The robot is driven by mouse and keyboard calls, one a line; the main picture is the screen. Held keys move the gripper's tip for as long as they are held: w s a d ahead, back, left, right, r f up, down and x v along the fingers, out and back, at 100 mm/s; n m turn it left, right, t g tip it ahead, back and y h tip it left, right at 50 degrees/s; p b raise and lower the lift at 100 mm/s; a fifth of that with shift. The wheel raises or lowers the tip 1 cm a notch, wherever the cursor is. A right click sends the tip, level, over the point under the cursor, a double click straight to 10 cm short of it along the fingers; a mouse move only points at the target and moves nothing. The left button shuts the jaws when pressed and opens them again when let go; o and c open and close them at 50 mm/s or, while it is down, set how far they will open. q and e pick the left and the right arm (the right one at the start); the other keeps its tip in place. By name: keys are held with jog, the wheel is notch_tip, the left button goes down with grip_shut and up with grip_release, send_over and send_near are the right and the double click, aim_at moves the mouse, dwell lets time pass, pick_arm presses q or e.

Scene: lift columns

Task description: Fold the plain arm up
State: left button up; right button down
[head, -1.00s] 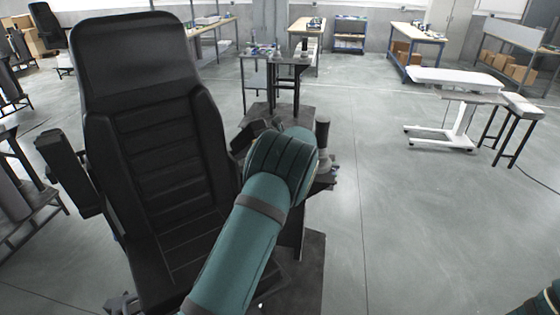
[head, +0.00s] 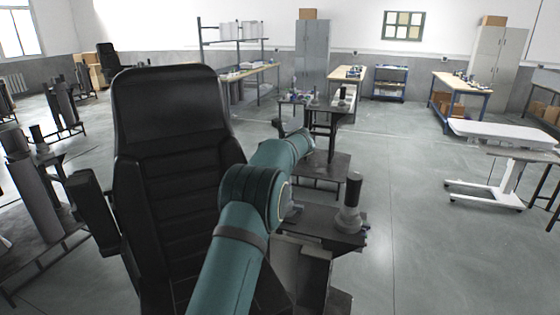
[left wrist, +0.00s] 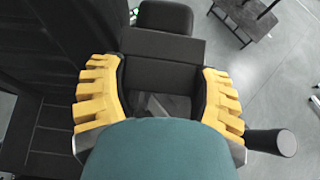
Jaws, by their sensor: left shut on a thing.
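A black high-backed seat (head: 170,140) stands at the left of the head view. A dark, plain arm pad (head: 95,205) stands steeply along its left side. My left arm reaches along the seat's right side, and its wrist hides most of the seat's arm there. In the left wrist view my left gripper (left wrist: 162,95), with yellow ribbed fingers, is shut on a dark, flat-sided part (left wrist: 162,45), which looks like the seat's arm. A dark stick-like knob (head: 353,190) stands upright right of my arm; it also shows beside the fingers in the left wrist view (left wrist: 272,142). My right gripper is out of view.
A dark low table (head: 325,165) stands behind the seat. A white wheeled table (head: 500,135) is at the right. Workbenches, shelves and grey lockers (head: 312,60) line the back. The grey floor (head: 420,220) right of the knob is clear.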

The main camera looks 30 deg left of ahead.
pick_arm(q)
jog(key=shift+w+a+r, duration=0.2)
jog(key=shift+w+a, duration=0.1)
jog(key=shift+a, duration=0.25)
jog(key=shift+w+a+r, duration=0.15)
jog(key=shift+w+a, duration=0.15)
jog(key=shift+a, duration=0.25)
jog(key=o, duration=1.3)
jog(key=shift+o, duration=0.2)
jog(key=shift+w+a, duration=0.1)
jog(key=shift+v, duration=0.8)
jog(key=v, duration=1)
